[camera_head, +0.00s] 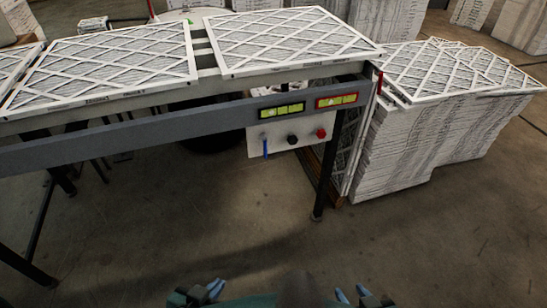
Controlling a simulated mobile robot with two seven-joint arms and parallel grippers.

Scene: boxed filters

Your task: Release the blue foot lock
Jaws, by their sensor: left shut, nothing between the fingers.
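I cannot make out a foot lock for sure. The only blue part on the machine is a small upright blue lever (265,146) at the left of the white control panel (283,152) under the conveyor. My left gripper (214,288) is at the bottom edge, with pale blue fingertips close together and nothing between them. My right gripper (353,295) is at the bottom edge, right of the middle, partly cut off, so its opening is unclear. Both grippers are well in front of the panel and touch nothing visible.
Framed filters (290,39) lie on the conveyor, whose grey rail (130,138) crosses the left side. A black leg (324,180) stands right of the panel. A tall filter stack (420,135) stands at the right. The concrete floor (200,215) in front is clear.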

